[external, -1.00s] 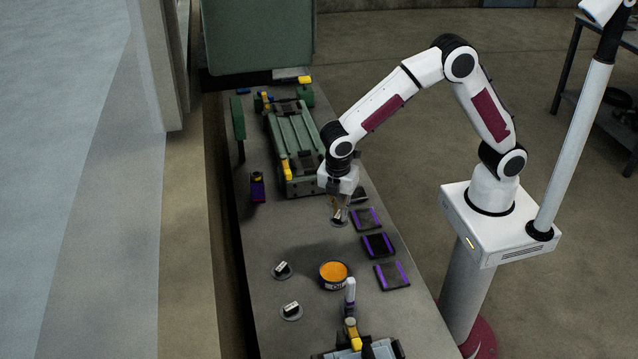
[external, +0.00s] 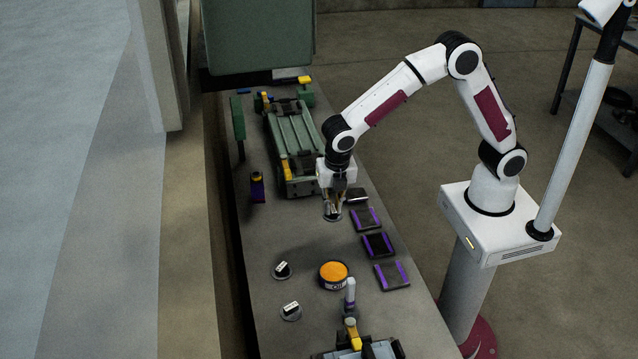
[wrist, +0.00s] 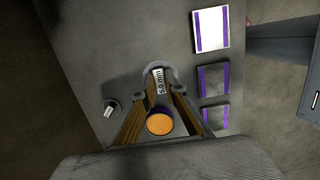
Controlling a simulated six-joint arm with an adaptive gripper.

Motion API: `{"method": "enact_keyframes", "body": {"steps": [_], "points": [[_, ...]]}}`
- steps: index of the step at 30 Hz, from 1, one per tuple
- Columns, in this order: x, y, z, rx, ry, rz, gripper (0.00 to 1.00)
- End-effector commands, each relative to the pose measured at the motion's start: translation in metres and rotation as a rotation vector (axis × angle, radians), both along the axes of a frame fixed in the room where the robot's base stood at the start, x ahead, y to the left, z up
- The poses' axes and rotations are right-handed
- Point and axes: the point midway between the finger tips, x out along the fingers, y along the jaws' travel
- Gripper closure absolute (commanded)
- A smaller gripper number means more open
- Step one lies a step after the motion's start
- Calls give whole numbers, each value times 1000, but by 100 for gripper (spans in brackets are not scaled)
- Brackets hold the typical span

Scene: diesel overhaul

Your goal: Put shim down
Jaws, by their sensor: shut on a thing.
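The shim (wrist: 159,79) is a grey disc with a white block marked "5.0 mm", seen between the fingertips in the wrist view. My gripper (external: 333,212) is shut on it over the bench, left of the row of purple-edged pads. In the wrist view the two fingers of my gripper (wrist: 160,88) close on the labelled block. Whether the disc touches the bench or hangs just above it, I cannot tell. Two similar labelled shims (external: 282,270) and (external: 291,311) lie on the bench at the front left.
Dark purple-edged pads (external: 378,244) line the right edge of the bench. An orange-filled tin (external: 334,274) stands in front of my gripper. A green engine part (external: 295,145) lies behind it. The bench (external: 300,235) is bare left of my gripper.

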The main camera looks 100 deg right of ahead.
Motion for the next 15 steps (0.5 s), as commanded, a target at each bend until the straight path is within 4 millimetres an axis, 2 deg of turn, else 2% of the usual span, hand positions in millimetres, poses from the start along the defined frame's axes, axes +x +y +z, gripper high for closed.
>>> {"method": "enact_keyframes", "body": {"steps": [10, 15], "points": [[0, 0, -2, 0, 0, -1, 100], [-1, 0, -17, 0, 3, -1, 100]]}}
